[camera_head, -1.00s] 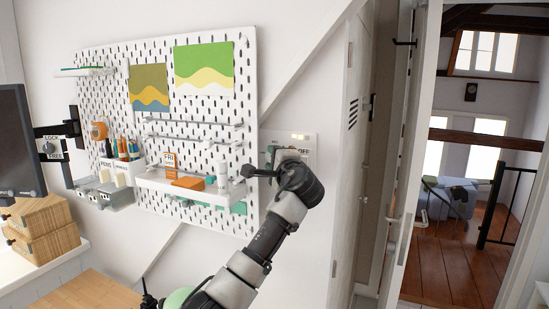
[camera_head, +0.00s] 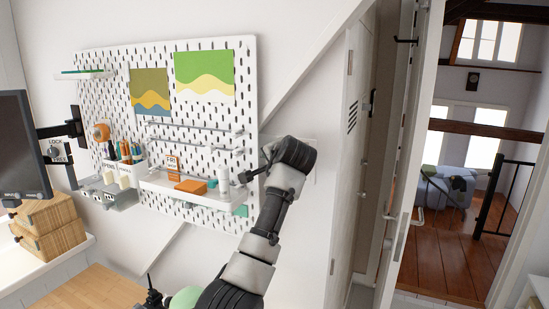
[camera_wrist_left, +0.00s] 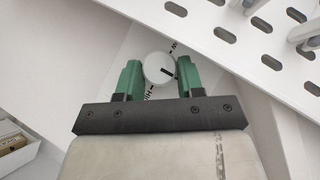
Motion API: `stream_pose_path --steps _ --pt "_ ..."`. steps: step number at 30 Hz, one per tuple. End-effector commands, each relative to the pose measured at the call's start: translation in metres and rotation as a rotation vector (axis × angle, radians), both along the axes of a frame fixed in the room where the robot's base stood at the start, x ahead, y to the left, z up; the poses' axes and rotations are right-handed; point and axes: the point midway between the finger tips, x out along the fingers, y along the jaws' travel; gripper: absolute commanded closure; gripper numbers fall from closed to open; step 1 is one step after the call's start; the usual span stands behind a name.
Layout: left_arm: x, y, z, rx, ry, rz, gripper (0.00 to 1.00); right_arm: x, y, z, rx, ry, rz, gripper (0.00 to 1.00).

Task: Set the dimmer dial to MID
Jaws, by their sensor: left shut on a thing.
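The dimmer dial (camera_wrist_left: 158,67) is a round white knob with a short black pointer mark, seen in the left wrist view. My left gripper (camera_wrist_left: 157,72) is shut on it, with one green finger on each side. The dial's mark points to the right and slightly down in that view. Black lettering shows partly beside the dial, with "HI" below it and a cut-off label above right. In the head view, my left wrist hides the dial and most of its pale wall plate (camera_head: 309,148). My right gripper is not in view.
A white pegboard (camera_head: 190,120) hangs left of the dial, with a shelf (camera_head: 180,190) holding an orange box (camera_head: 190,186) close to my arm. A monitor (camera_head: 20,145) and wooden boxes (camera_head: 48,225) stand at the left. A doorway opens at the right.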

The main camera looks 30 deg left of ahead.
Motion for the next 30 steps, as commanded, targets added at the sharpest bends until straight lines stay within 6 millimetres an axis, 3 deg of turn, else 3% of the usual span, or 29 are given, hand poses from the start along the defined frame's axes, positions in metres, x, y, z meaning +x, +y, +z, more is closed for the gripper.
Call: stream_pose_path --steps 16,17,21,30 --pt "0.0002 -0.0002 -0.0019 -0.026 0.001 -0.001 0.86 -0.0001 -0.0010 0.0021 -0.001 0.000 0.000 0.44" --pt "0.0002 -0.0002 -0.0019 -0.026 0.001 -0.001 0.59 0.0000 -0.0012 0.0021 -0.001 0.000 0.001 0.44" --pt "0.0001 0.0000 -0.0014 -0.025 0.001 0.000 0.38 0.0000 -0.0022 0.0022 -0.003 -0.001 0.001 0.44" --pt "-0.0006 -0.0006 -0.0002 -0.024 -0.001 0.000 0.37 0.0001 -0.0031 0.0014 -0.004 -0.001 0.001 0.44"
